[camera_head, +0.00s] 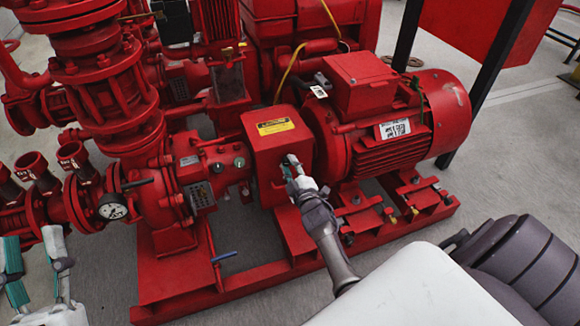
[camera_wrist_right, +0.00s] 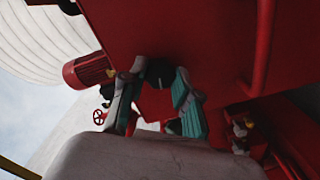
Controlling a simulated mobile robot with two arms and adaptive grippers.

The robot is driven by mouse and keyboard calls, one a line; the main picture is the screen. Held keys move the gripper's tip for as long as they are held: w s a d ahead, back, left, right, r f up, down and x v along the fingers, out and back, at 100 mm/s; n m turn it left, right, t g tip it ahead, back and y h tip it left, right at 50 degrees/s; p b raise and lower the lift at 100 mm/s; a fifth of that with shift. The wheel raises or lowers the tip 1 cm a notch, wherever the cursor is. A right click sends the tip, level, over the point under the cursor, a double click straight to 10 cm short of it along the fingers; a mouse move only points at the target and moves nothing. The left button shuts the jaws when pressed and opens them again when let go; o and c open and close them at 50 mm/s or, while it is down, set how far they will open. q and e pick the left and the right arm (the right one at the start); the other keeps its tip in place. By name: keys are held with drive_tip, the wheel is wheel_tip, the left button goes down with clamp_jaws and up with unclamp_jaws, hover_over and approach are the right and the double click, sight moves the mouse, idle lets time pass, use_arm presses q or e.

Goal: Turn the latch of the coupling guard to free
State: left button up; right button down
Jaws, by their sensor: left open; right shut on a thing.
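The coupling guard (camera_head: 276,134) is a red box with a yellow label on top, between the pump and the red motor. My right gripper (camera_head: 291,165) is at the guard's front face, its fingers closed around the latch, which they mostly hide in the head view. In the right wrist view, the right gripper (camera_wrist_right: 158,90) has its teal-padded fingers on both sides of a dark round knob, the latch (camera_wrist_right: 159,72), on the red guard face (camera_wrist_right: 200,45). The latch's exact angle cannot be told. My left gripper (camera_head: 32,270) is open and empty at the lower left.
The red motor (camera_head: 400,115) stands right of the guard and the red pump (camera_head: 165,185) left of it, with a pressure gauge (camera_head: 113,207). Bare grey floor (camera_head: 90,295) lies at the front left.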

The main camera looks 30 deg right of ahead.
drive_tip(key=shift+n, duration=0.9)
use_arm(q)
drive_tip(key=shift+s+r+t+h, duration=0.5)
drive_tip(key=shift+s+r+t, duration=0.2)
drive_tip(key=shift+r, duration=0.25)
use_arm(e)
drive_tip(key=shift+n, duration=0.5)
drive_tip(key=c, duration=0.8)
unclamp_jaws()
drive_tip(key=shift+c, duration=0.2)
use_arm(q)
drive_tip(key=shift+f+y, duration=0.2)
drive_tip(key=shift+y, duration=0.1)
drive_tip(key=shift+r, duration=0.1)
use_arm(e)
drive_tip(key=v, duration=1.2)
